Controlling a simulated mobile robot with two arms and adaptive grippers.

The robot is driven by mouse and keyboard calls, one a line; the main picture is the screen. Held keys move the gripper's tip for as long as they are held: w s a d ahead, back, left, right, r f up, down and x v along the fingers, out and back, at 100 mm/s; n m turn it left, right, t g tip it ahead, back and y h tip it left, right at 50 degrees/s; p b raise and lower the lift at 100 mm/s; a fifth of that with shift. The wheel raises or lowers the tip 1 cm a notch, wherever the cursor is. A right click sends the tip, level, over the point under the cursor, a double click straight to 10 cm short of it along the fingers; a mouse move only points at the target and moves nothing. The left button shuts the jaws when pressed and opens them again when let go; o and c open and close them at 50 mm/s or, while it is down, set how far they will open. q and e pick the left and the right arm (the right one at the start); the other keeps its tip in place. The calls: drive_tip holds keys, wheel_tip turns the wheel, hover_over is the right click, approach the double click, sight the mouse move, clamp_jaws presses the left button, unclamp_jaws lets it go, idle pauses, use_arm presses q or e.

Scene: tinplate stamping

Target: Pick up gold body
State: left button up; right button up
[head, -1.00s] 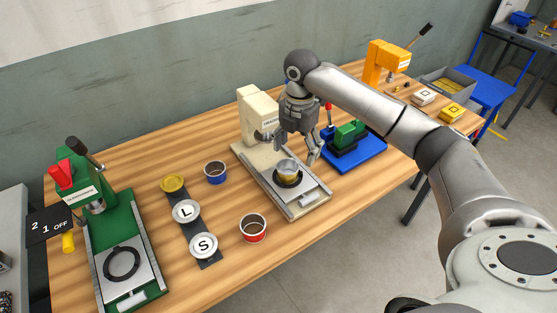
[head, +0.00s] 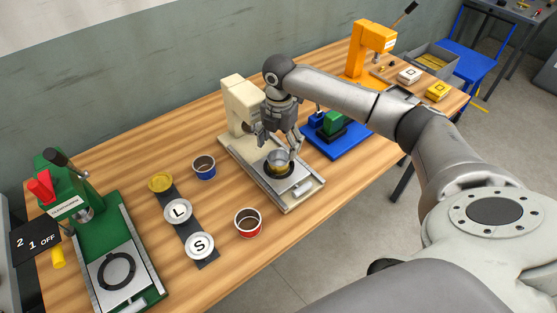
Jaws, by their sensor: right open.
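The gold body (head: 279,163), a small open can with a silvery rim and gold lower side, stands upright in the dark ring on the sliding plate of the cream press (head: 238,95). My right gripper (head: 279,147) comes down over it from above and behind. Its fingers are spread, one to the left and one to the right of the can's top. I cannot tell whether a finger touches the can. My left gripper is not in view.
A blue can (head: 204,169) and a red can (head: 248,224) stand left of the press. A green press (head: 108,222) is far left; a blue-based press (head: 345,145) stands close on the right.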

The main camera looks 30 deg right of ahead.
sight(280, 156)
drive_tip(key=f, duration=0.2)
drive_tip(key=s+f+p, duration=0.1)
drive_tip(key=shift+a+f, duration=0.25)
drive_tip(key=shift+f, duration=0.4)
drive_tip(key=shift+c, duration=0.3)
drive_tip(key=c, duration=0.8)
